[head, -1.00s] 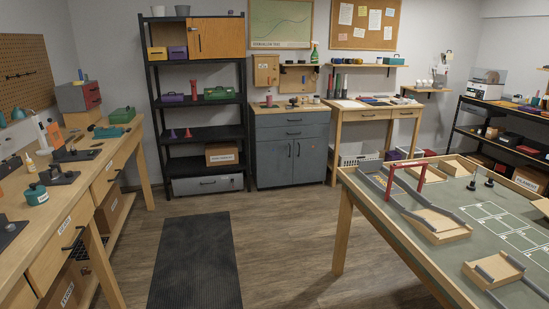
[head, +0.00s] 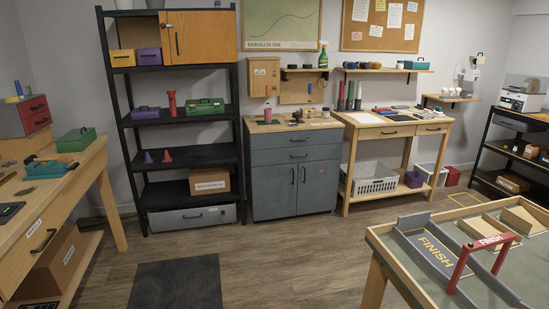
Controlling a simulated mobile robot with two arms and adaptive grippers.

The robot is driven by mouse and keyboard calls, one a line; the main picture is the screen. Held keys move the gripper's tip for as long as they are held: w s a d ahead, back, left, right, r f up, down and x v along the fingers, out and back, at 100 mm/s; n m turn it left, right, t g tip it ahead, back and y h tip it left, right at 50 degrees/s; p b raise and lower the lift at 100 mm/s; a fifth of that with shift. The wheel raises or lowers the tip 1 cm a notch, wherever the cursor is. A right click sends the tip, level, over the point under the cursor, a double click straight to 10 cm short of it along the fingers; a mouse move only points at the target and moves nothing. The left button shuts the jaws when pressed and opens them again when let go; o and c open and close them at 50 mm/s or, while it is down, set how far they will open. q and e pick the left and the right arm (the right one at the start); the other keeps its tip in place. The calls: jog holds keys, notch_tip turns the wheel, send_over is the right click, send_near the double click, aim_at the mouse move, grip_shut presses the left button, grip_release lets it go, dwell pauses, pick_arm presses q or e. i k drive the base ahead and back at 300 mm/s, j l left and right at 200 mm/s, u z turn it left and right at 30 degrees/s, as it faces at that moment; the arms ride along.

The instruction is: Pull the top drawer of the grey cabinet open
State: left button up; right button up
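The grey cabinet (head: 294,169) stands against the back wall, between the black shelf and a wooden desk. It has a wooden top, two drawers and two doors below. The top drawer (head: 295,141) has a dark horizontal handle (head: 299,140) and looks shut, flush with the front. The second drawer (head: 282,157) and the doors also look shut. Neither of my grippers shows in the head view.
A dark mat (head: 176,283) lies on the floor ahead. A workbench (head: 100,160) stands at left, and a course table (head: 400,270) with a red finish gate (head: 478,258) at right. Open wooden floor (head: 290,255) lies before the cabinet. The black shelf (head: 190,155) adjoins it at left.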

aim_at(264, 141)
jog(key=i, duration=3.65)
